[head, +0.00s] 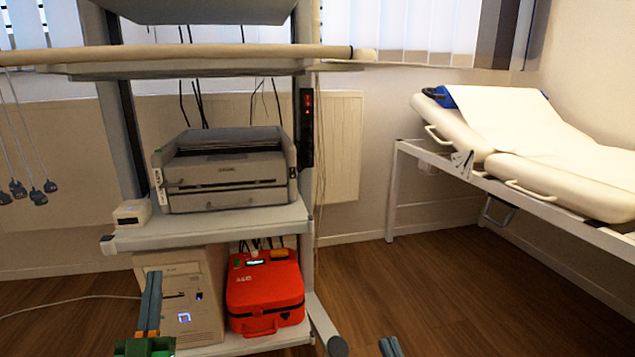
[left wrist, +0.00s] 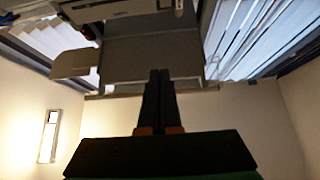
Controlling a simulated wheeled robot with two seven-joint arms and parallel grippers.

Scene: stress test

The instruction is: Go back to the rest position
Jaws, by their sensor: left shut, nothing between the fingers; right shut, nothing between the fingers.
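My left gripper (head: 152,278) stands upright at the bottom left of the head view, its two blue-grey fingers together and empty. It appears in front of the computer case, and no touch can be made out. In the left wrist view the shut fingers (left wrist: 158,74) point up the picture with nothing between them. My right gripper (head: 390,347) shows only its fingertips at the bottom edge of the head view, close together and empty, over the wooden floor. The rest of it is out of frame.
A cart (head: 225,230) holds a printer (head: 228,172), a small white box (head: 132,212), a computer case (head: 205,290) and a red case (head: 265,296). An examination couch (head: 545,170) stands right. Cables with clips (head: 38,196) hang left. Floor (head: 420,285) between cart and couch is clear.

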